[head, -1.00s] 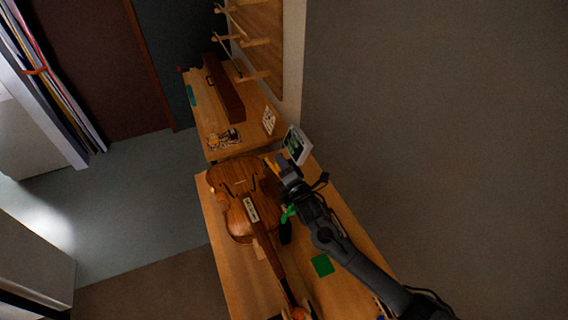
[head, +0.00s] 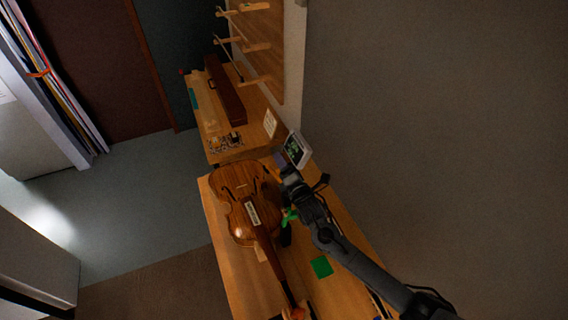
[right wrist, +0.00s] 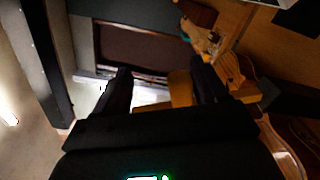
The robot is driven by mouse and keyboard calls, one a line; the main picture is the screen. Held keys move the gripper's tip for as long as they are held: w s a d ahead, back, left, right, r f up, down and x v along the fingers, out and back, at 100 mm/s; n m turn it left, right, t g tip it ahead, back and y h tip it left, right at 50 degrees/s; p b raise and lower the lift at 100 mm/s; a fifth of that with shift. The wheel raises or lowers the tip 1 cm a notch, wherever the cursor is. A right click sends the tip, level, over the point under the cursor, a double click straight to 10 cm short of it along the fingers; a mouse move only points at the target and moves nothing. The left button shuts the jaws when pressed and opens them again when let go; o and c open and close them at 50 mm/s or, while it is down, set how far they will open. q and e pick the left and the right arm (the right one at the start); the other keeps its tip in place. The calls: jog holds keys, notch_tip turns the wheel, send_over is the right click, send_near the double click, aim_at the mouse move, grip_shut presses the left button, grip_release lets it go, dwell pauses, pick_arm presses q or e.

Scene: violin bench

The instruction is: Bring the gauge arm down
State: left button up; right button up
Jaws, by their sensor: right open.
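The violin (head: 241,199) lies on the bench, its neck toward the front. A small pale strip with dark marks (head: 253,213) lies on its body. My right gripper (head: 284,168) is just right of the violin's far end, close to a small screen (head: 296,150). In the right wrist view its two dark fingers are apart, with a yellow-orange piece (right wrist: 180,88) between them, nearer the right finger. I cannot tell whether this piece is the gauge arm or whether a finger touches it. My left gripper is out of view.
A green part (head: 289,216) sits beside the violin under my right arm, and a green square (head: 321,266) lies on the bench (head: 228,272). Behind is another table with a long brown case (head: 225,90). A wall stands close on the right.

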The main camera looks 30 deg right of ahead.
jog(key=s+d+r+p, duration=0.6)
jog(key=s+r+p, duration=0.3)
jog(key=p, duration=0.2)
jog(key=shift+s+d+p, duration=0.2)
jog(key=shift+s+p, duration=0.05)
jog(key=shift+p, duration=0.05)
jog(key=shift+f, duration=0.1)
